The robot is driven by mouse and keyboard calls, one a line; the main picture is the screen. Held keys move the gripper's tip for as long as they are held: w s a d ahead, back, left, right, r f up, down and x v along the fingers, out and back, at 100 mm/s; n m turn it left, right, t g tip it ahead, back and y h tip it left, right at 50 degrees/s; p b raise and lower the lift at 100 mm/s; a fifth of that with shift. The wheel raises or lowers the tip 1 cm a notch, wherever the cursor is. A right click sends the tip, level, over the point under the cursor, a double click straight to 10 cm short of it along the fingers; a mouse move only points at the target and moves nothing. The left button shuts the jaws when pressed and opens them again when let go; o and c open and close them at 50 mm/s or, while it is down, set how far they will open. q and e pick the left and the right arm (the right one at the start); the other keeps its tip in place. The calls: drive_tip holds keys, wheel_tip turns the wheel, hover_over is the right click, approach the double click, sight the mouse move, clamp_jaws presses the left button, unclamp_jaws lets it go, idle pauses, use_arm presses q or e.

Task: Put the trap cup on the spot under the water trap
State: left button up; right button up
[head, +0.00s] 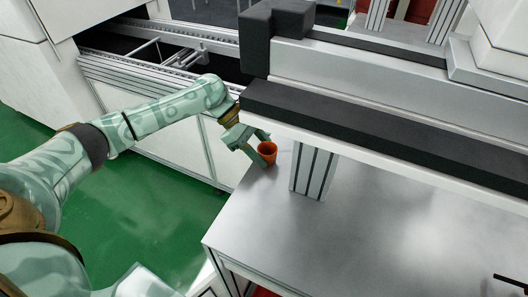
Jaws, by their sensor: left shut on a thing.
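A small orange cup (267,149) is in my left gripper (262,149), at the end of the arm that comes in from the left. The gripper's fingers are shut on the cup, which looks roughly upright. Cup and gripper show over the back left part of the metal table (330,235), just left of a grey post. I cannot tell whether the cup touches the table top. No water trap and no marked spot can be made out in this view. My right gripper is not in view.
A grey metal post (314,172) stands on the table close to the right of the cup. A dark conveyor belt (380,138) runs above and behind it. A dark block (270,40) is at the back. The table's middle is clear. A black bar (512,283) is at lower right.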

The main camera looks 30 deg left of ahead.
use_arm(q)
drive_tip(key=shift+r, duration=0.15)
drive_tip(key=o, duration=1)
